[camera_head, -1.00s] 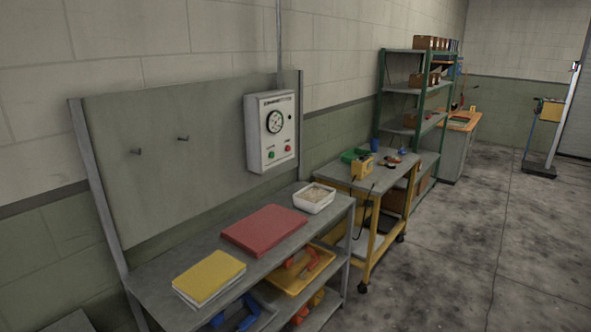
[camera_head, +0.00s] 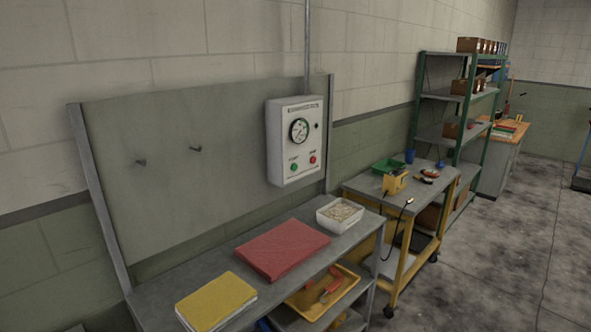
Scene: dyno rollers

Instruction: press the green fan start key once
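The green key (camera_head: 294,167) is a small round button at the lower left of a white control box (camera_head: 283,142). The box is mounted on a grey back panel above a workbench. A red key (camera_head: 312,160) sits to the right of the green one, and a round dial (camera_head: 299,130) is above them. Small labels over the keys are too blurred to read. Neither of my grippers shows in the head view.
The grey bench (camera_head: 213,262) below holds a yellow book (camera_head: 216,301), a red folder (camera_head: 282,249) and a white tray (camera_head: 340,215). A yellow-framed cart (camera_head: 399,272) and a green shelf rack (camera_head: 420,100) stand to the right. The floor (camera_head: 500,260) at right is clear.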

